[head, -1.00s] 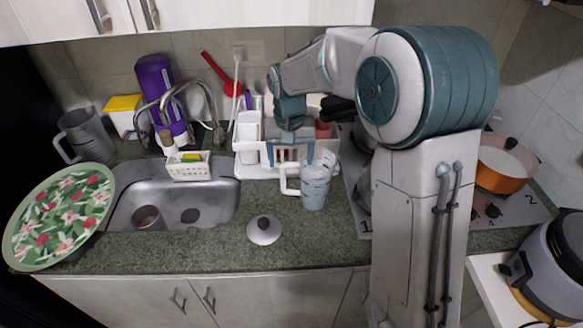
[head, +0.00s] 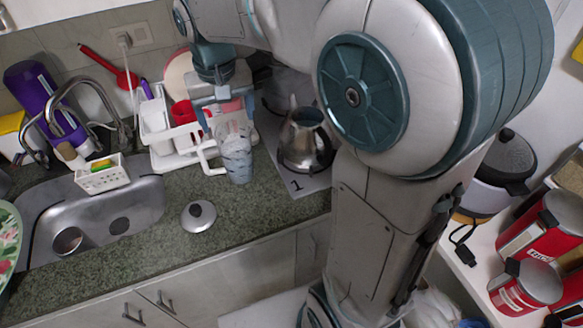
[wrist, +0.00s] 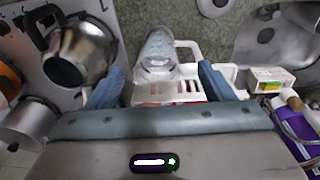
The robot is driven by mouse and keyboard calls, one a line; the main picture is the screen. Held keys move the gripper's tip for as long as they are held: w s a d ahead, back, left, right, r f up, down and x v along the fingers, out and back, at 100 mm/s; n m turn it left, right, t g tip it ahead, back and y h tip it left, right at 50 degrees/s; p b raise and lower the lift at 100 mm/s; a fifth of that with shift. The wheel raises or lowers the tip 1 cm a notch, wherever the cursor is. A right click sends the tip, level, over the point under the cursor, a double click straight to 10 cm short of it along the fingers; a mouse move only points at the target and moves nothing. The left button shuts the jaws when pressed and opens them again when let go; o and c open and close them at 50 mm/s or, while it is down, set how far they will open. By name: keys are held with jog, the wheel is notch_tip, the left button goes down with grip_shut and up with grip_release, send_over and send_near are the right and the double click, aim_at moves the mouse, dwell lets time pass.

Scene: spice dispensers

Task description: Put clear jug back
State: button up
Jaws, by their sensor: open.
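The clear jug (head: 237,162), translucent with a white handle on its left, stands upright on the counter just in front of the white dish rack. My gripper (head: 228,112) is open and empty, above the rack and behind the jug. In the wrist view the jug (wrist: 160,52) is centred beyond the gap between the two blue fingers (wrist: 160,85), with its handle to the right. The fingers appear apart from the jug.
The white rack (head: 180,158) holds cups and plates. A steel kettle (head: 305,143) stands right of the jug on the hob. A pot lid (head: 199,215) lies on the counter in front. The sink (head: 95,205) is left; the counter between is mostly clear.

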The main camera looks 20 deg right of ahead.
jog(key=s+d+f+t, duration=0.1)
jog(key=s+d, duration=0.3)
jog(key=s, duration=0.4)
jog(key=s+d+f+t, duration=0.1)
jog(key=s+d, duration=0.3)
jog(key=s, duration=0.4)
jog(key=shift+s+f, duration=0.15)
jog(key=shift+f, duration=0.65)
jog(key=shift+d, duration=0.1)
